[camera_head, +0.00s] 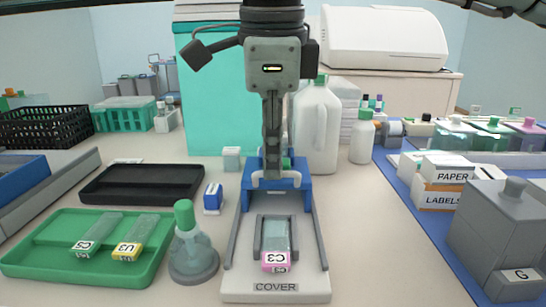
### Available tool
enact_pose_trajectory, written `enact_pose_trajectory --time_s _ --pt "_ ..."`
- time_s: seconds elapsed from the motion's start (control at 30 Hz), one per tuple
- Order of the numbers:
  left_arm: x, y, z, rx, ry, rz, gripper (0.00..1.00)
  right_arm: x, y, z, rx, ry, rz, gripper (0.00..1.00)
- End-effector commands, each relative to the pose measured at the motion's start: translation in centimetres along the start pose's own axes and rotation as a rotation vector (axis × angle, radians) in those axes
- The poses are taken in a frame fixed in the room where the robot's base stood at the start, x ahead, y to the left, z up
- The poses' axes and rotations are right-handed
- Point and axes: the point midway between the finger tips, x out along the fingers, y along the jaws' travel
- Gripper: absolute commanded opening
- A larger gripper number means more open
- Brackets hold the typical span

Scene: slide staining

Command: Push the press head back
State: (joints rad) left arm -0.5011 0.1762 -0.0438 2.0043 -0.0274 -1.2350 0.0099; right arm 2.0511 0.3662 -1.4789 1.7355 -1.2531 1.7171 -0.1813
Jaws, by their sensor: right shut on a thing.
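The cover station (276,293), a pale base marked COVER with grey side rails, stands in the middle of the bench. The blue press head (292,197) sits at its far end, behind the slide. A slide with a pink label C3 (276,262) lies in the slot at the near end, uncovered by the head. My right gripper (271,178) comes down from above, shut on the upper part of the press head. Its fingers hide the part they grip. My left gripper is out of view.
A green-capped flask (194,262) stands close left of the station, and a small blue-and-white box (213,198) beside its far part. A green tray (40,262) with two slides is at left. A white bottle (317,125) stands behind. Bench right of the station is clear.

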Motion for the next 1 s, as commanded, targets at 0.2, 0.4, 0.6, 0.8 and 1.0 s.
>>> enact_pose_trajectory --time_s 0.2,0.4,0.6,0.8,1.0 --pt "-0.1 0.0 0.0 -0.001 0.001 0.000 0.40 -0.1 -0.4 0.0 0.009 -0.005 -0.011 0.25" --pt "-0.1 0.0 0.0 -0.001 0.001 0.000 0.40 -0.1 -0.3 0.0 0.007 -0.003 -0.008 0.29" --pt "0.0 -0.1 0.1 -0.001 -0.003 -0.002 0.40 -0.6 -0.3 0.0 0.006 -0.004 -0.007 0.29" --pt "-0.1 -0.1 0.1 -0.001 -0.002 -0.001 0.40 -3.9 -0.3 0.0 0.006 -0.004 -0.010 0.29" --pt "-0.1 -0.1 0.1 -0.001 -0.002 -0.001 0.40 -8.2 -0.2 0.0 0.007 -0.005 -0.009 0.29"
